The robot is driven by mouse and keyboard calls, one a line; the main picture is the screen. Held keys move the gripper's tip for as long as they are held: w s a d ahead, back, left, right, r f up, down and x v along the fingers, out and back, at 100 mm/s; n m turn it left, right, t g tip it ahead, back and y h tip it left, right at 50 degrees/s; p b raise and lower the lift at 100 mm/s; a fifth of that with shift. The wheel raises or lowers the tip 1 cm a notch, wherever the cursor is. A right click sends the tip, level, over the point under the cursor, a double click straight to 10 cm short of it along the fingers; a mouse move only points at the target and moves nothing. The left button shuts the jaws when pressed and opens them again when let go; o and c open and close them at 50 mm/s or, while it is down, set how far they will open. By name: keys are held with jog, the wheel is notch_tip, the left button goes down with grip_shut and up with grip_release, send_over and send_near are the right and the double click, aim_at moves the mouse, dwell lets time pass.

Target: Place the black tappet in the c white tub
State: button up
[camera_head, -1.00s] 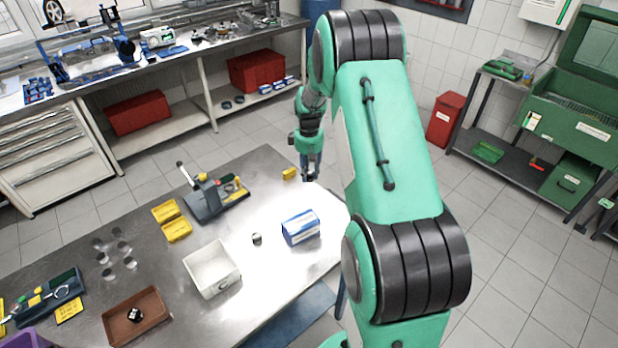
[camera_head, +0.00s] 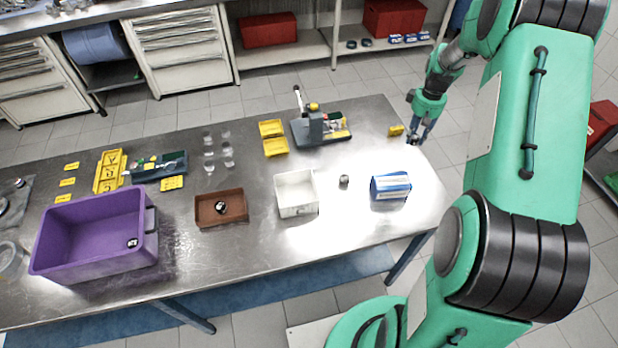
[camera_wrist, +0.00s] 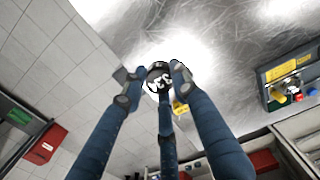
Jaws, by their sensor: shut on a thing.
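My gripper (camera_head: 420,131) is at the right end of the metal table, with its fingers pointing down. In the wrist view, its three blue fingers (camera_wrist: 158,85) are closed around a black tappet (camera_wrist: 160,74) with white lettering on its face. In the head view the tappet is a small dark spot (camera_head: 413,141) at the fingertips. An open white tub (camera_head: 297,193) stands on the table, left of and apart from my gripper. No letter on it is readable from here, and the part of its floor that shows looks empty.
A small round metal part (camera_head: 344,180) and a blue-white box (camera_head: 390,186) stand between the tub and the table's right end. A brown tray (camera_head: 207,217) holding a black part and a purple crate (camera_head: 95,255) lie left. A vise-like fixture (camera_head: 315,128) stands behind.

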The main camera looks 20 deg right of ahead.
jog(key=w+a, duration=0.2)
jog(key=a, duration=0.8)
jog(key=p, duration=0.2)
send_over(297, 198)
jog(key=shift+r, duration=0.35)
jog(key=shift+f, duration=3.1)
jog(key=shift+f, duration=1.9)
jog(key=shift+b, duration=0.3)
